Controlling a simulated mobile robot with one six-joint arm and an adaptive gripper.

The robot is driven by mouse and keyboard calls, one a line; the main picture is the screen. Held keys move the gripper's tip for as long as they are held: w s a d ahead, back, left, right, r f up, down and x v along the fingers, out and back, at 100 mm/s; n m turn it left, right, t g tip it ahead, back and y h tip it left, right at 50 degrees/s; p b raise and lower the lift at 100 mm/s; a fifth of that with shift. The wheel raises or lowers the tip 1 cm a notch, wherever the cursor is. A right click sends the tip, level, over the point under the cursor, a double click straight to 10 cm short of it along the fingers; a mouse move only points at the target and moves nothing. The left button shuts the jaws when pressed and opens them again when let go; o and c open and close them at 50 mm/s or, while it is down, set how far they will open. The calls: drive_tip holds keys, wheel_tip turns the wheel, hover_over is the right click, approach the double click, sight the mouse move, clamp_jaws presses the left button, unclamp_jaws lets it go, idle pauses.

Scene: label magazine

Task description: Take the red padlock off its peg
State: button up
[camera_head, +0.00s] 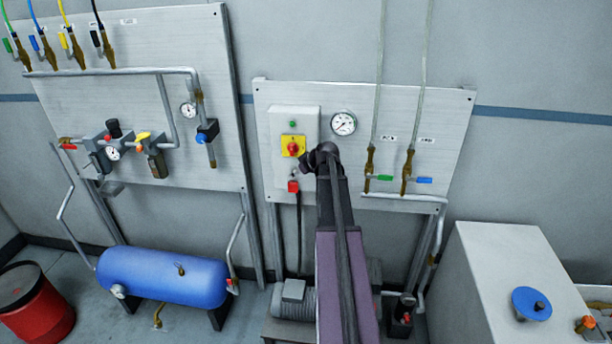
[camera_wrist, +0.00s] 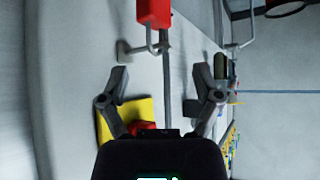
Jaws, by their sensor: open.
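The red padlock (camera_head: 293,186) hangs at the lower part of the grey switch box (camera_head: 283,119), below the yellow plate with a red knob (camera_head: 293,146). In the wrist view the padlock (camera_wrist: 154,12) is at the top edge, partly cut off. Its metal shackle hangs around the grey peg (camera_wrist: 128,52). My gripper (camera_wrist: 162,76) is open and empty. Its fingers are spread on either side, and the padlock is beyond the fingertips, apart from them. In the head view my gripper (camera_head: 312,160) is dark and close to the box; its fingers are hard to make out.
A pressure gauge (camera_head: 343,123) sits right of the box. Two pipes with a green valve handle (camera_head: 384,178) and a blue one (camera_head: 424,180) are farther right. A blue tank (camera_head: 163,277) stands at lower left. A grey cabinet (camera_head: 495,275) stands at right.

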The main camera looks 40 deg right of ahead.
sight(290, 182)
drive_tip(key=shift+b+x, duration=1.65)
drive_tip(key=shift+x, duration=1)
drive_tip(key=shift+w+a+f, duration=0.1)
drive_tip(key=shift+a, duration=0.1)
drive_tip(key=c, duration=0.6)
drive_tip(key=shift+o, duration=0.2)
drive_tip(key=o, duration=0.6)
drive_tip(key=shift+a, duration=0.1)
drive_tip(key=shift+c, duration=0.2)
drive_tip(key=shift+r, duration=0.2)
